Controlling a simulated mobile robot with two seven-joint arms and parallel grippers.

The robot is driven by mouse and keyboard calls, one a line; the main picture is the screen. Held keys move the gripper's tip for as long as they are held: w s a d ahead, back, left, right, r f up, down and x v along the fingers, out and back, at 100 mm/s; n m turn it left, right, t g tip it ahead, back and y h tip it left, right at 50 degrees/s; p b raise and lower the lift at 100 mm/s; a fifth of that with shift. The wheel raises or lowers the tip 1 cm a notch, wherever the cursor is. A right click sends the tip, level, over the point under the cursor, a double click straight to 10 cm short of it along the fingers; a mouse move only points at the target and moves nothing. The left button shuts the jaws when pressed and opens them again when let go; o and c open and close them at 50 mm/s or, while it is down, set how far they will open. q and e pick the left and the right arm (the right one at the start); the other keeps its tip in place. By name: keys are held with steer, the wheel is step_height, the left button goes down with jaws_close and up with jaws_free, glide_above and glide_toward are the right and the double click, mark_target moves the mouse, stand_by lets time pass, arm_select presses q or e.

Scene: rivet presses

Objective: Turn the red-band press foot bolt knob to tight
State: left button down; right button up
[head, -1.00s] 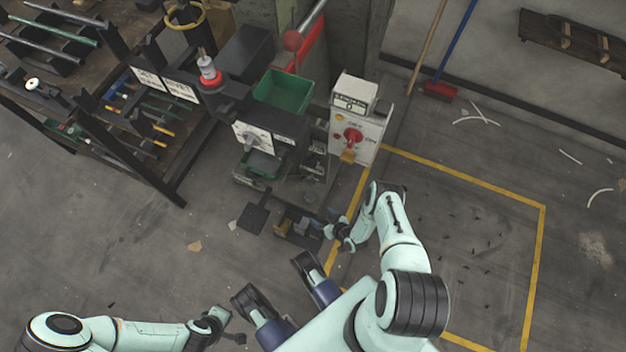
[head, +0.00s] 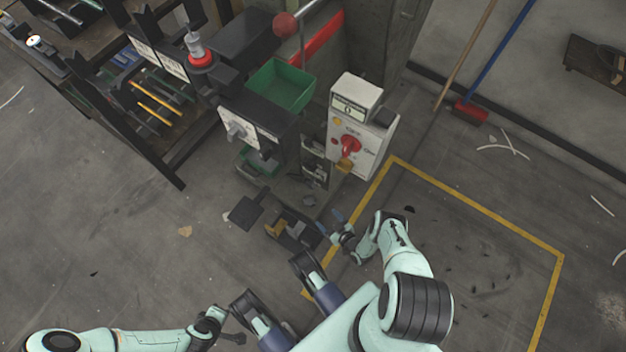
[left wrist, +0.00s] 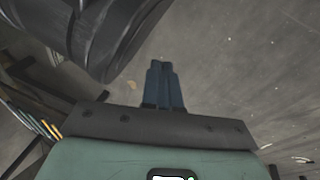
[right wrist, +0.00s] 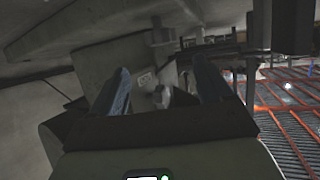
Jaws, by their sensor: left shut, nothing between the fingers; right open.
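The press (head: 285,130) stands at the upper middle of the head view, with a red band (head: 318,45) on its column. Low at its foot is a small grey rounded part (head: 309,201); I cannot tell whether it is the bolt knob. My right gripper (head: 337,226) is open, low and just right of the press foot. In the right wrist view, its two fingers (right wrist: 158,90) frame a pale knob-like part (right wrist: 164,97) and a small white plate (right wrist: 146,77) beyond them.
A white control box (head: 357,130) with a red switch stands right of the press. A green bin (head: 282,85) sits on the press. A black pedal-like plate (head: 248,207) lies before it. A tool rack (head: 150,95) stands left. The yellow-lined floor (head: 470,240) at right is mostly clear.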

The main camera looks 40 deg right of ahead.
mark_target(313, 205)
steer(key=b+x, duration=0.4)
steer(key=x, duration=0.6)
steer(key=shift+f+b, duration=0.2)
steer(key=shift+b, duration=0.15)
arm_select(q)
steer(key=s+a+f+g, duration=0.1)
steer(key=s+f+g, duration=0.3)
steer(key=s+f, duration=0.3)
steer(key=shift+s+a+n, duration=0.2)
steer(key=shift+s+n, duration=0.2)
steer(key=shift+s, duration=1.45)
arm_select(e)
steer(key=shift+w+f, duration=0.1)
steer(key=shift+w, duration=0.4)
arm_select(q)
steer(key=shift+f, duration=0.1)
arm_select(e)
steer(key=c, duration=1)
arm_select(q)
steer(key=shift+w, duration=0.1)
arm_select(e)
steer(key=shift+c, duration=0.2)
